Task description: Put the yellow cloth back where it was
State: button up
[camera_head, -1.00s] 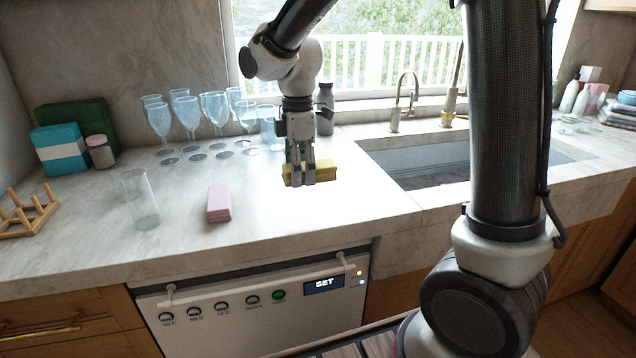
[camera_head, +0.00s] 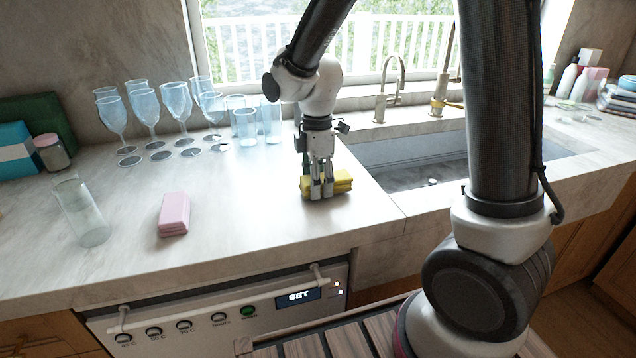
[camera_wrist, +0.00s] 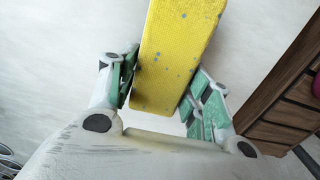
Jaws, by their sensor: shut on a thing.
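The yellow cloth (camera_head: 341,181) is a folded yellow block with grey specks at the counter, left of the sink. My gripper (camera_head: 321,192) points down at it with its fingers in front of part of the cloth. In the wrist view the cloth (camera_wrist: 178,50) lies between the two green-padded fingers of my gripper (camera_wrist: 165,95), which are shut on it. I cannot tell whether the cloth touches the counter or is just above it.
A pink folded cloth (camera_head: 174,214) and a clear tumbler (camera_head: 82,212) stand left on the counter (camera_head: 245,235). Several wine glasses (camera_head: 146,106) stand behind. The sink (camera_head: 415,165) is to the right. The counter between pink cloth and gripper is clear.

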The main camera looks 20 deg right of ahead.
jog(key=shift+f, duration=0.35)
jog(key=shift+f, duration=0.1)
jog(key=o, duration=1.3)
notch_tip(320, 180, up, 12)
jog(key=s+d+r+m+t, duration=0.1)
jog(key=s+d+m, duration=0.4)
jog(key=s+m, duration=0.1)
jog(key=s+d+r+m+t, duration=0.2)
jog(key=s+d+m, duration=0.4)
jog(key=s+d+r+m+t, duration=0.1)
jog(key=s+d+r+m, duration=0.1)
jog(key=s+d+m, duration=0.3)
jog(key=shift+s+d+m, duration=0.2)
jog(key=shift+s+m, duration=0.05)
jog(key=shift+s, duration=0.25)
jog(key=shift+s+d+m, duration=0.2)
jog(key=shift+s+m, duration=0.05)
jog(key=shift+s, duration=0.25)
